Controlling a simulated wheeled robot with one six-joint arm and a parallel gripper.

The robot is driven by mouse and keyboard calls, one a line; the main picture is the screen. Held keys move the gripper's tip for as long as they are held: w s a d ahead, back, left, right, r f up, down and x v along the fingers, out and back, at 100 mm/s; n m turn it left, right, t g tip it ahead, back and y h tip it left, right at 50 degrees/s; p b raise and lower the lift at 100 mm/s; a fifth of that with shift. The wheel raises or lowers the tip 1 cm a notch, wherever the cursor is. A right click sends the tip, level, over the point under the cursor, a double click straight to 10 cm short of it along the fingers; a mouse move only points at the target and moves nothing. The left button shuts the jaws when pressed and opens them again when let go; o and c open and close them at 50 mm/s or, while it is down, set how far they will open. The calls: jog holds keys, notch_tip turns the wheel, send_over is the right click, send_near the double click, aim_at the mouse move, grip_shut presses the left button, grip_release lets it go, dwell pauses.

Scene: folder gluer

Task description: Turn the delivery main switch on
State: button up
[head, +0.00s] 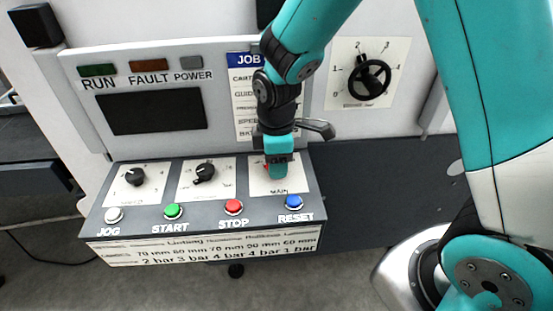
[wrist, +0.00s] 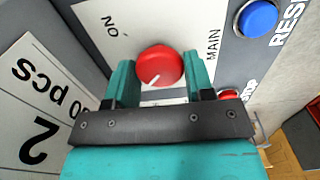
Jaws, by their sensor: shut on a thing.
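The main switch is a red round knob (wrist: 160,65) on a white plate (wrist: 180,22) lettered MAIN. In the wrist view a short white mark on the knob points to the lower left. My gripper (wrist: 157,70) has one teal finger on each side of the knob and is shut on it. In the head view my gripper (head: 279,169) comes down from above onto the MAIN plate (head: 290,187) and hides nearly all of the knob.
Below the plate are a blue RESET button (head: 294,202) and a red STOP button (head: 233,207). Two black knobs (head: 204,172) (head: 135,177) stand to the left. The dark display (head: 152,111) is behind the panel.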

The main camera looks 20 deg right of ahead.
jog(key=shift+m, duration=0.4)
jog(key=m, duration=0.3)
jog(key=shift+m, duration=0.3)
jog(key=m, duration=0.4)
jog(key=shift+m+p, duration=0.3)
jog(key=shift+p, duration=0.05)
jog(key=m, duration=0.4)
jog(key=shift+m, duration=2.5)
jog(key=o, duration=0.9)
notch_tip(320, 180, up, 18)
jog(key=shift+f+b, duration=0.25)
jog(key=shift+b, duration=0.45)
